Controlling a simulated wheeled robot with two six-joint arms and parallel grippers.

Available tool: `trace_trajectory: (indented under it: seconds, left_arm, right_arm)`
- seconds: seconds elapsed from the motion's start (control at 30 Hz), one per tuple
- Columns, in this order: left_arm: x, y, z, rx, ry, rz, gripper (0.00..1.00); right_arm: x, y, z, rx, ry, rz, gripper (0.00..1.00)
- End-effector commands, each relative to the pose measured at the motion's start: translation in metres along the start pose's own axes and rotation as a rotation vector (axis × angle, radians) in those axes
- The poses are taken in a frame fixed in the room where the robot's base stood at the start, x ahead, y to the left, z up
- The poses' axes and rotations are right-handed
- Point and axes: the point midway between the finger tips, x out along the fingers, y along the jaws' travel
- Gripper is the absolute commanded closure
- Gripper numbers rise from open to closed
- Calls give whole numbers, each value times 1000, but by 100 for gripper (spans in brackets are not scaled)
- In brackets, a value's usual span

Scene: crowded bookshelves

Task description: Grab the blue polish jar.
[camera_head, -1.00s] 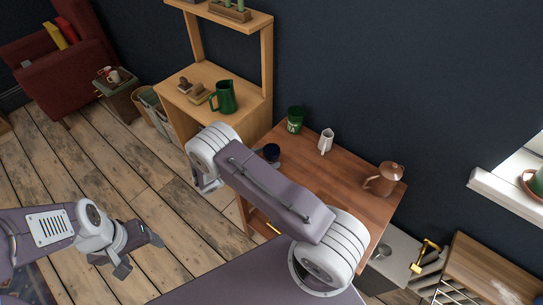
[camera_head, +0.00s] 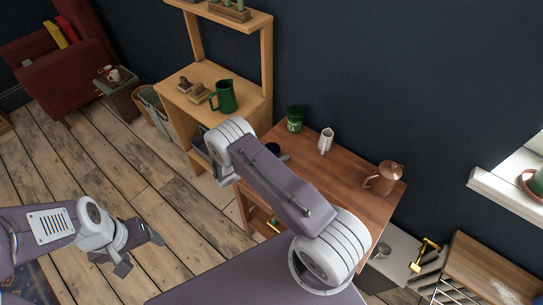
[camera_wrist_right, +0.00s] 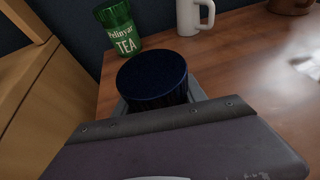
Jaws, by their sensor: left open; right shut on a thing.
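The blue polish jar (camera_wrist_right: 152,78) is dark blue with a round lid and stands upright on the wooden table. My right gripper (camera_wrist_right: 155,102) is shut on it, with grey finger parts on both sides of the jar. In the head view the jar (camera_head: 272,148) is mostly hidden behind my right arm, and only a small dark part shows. My left gripper (camera_head: 140,254) is open and empty, over the floor at the lower left.
A green tea tin (camera_wrist_right: 118,30) stands just behind the jar, with a white jug (camera_wrist_right: 193,16) to its right. A copper pot (camera_head: 384,179) is at the table's right. A wooden shelf (camera_head: 232,108) with a green pitcher (camera_head: 224,97) adjoins the table's left.

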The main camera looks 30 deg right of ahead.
Motion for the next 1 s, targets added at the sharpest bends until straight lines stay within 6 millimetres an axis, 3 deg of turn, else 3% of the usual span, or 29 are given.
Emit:
trace_trajectory:
  seconds: [0.27, 0.5, 0.8, 1.0]
  left_arm:
    - [-1, 0, 0, 0, 0, 0, 27]
    - [-5, 0, -1, 0, 0, 0, 27]
    - [-12, 0, -1, 0, 0, 0, 27]
    - [-13, 0, -1, 0, 0, 0, 27]
  right_arm:
    - [-2, 0, 5, 2, 0, 0, 100]
    - [-18, 1, 43, 4, 0, 1, 100]
    - [-39, -71, 76, -2, 0, 0, 100]
    - [-49, -106, 93, 0, -1, 1, 100]
